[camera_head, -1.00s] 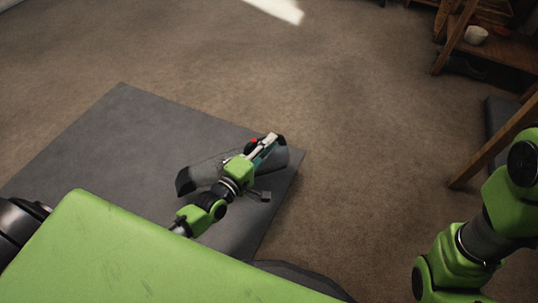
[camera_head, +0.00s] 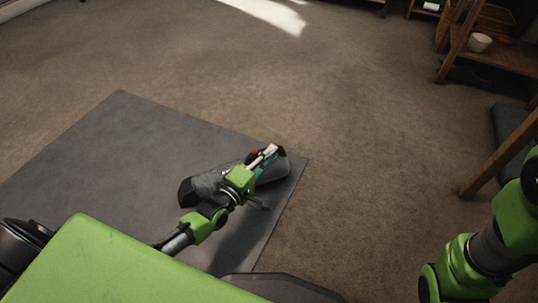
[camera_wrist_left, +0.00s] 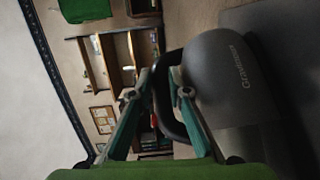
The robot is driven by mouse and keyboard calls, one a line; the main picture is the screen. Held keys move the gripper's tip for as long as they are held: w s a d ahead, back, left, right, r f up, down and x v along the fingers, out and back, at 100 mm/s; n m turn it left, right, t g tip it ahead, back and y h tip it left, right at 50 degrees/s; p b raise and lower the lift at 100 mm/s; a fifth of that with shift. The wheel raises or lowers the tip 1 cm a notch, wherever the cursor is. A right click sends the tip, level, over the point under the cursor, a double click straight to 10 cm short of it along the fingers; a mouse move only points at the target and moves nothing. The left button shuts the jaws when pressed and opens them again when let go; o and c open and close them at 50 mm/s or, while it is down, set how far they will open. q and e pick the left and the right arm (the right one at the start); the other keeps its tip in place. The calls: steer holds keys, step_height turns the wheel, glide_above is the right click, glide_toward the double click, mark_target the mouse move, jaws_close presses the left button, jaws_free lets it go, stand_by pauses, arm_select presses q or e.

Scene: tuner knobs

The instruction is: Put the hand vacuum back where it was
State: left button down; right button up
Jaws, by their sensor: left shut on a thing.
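The hand vacuum (camera_head: 208,184) is a dark grey, long body with a red spot near its handle. In the head view it is in front of the grey mat (camera_head: 120,130), near the mat's right corner; I cannot tell whether it touches the mat. My left gripper (camera_head: 266,158) is shut on the vacuum's handle. In the left wrist view the vacuum's rounded grey body (camera_wrist_left: 222,80) with pale lettering is close up, and the left fingers (camera_wrist_left: 165,92) are at its dark loop handle. My right arm shows at the right edge of the head view, but its gripper is out of view.
A wooden shelf unit with a white cup (camera_head: 479,42) stands at the upper right. A slanted wooden leg (camera_head: 500,155) and a dark flat cushion or mat (camera_head: 512,135) are at the right. Brown carpet (camera_head: 370,110) between is clear.

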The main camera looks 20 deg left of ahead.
arm_select(q)
steer(key=c, duration=1.9)
jaws_free()
